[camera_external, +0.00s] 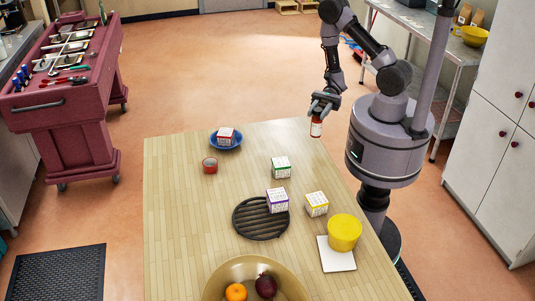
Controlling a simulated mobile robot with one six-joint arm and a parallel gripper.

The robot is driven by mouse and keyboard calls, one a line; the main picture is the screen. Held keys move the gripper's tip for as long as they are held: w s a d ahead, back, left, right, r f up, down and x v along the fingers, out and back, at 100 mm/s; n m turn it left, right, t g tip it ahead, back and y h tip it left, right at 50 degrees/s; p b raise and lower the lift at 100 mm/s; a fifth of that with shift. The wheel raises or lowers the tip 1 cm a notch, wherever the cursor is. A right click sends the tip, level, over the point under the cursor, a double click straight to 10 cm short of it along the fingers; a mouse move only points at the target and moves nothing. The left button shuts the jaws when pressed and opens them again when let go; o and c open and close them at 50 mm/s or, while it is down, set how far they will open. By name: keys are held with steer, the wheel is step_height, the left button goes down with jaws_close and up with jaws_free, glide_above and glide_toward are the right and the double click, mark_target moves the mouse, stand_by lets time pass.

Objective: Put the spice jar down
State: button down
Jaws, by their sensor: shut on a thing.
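The spice jar (316,128) is small, with a red and white body, and hangs upright below my gripper (322,108). My gripper is shut on its top. The jar is at the far right corner of the wooden table (180,230) in the picture. I cannot tell whether its bottom touches the tabletop or is above it or just past the edge.
The far middle is clear.

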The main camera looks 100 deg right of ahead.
steer(key=w+d+f+b, duration=0.1)
steer(key=w+f+b, duration=0.1)
steer(key=w, duration=0.6)
steer(key=w+d+f+m+t+h+b, duration=0.1)
steer(key=w+f+b, duration=0.2)
steer(key=w, duration=0.6)
steer(key=shift+f+b, duration=0.3)
steer(key=shift+b, duration=0.15)
steer(key=c, duration=1)
jaws_free()
steer(key=shift+d, duration=0.1)
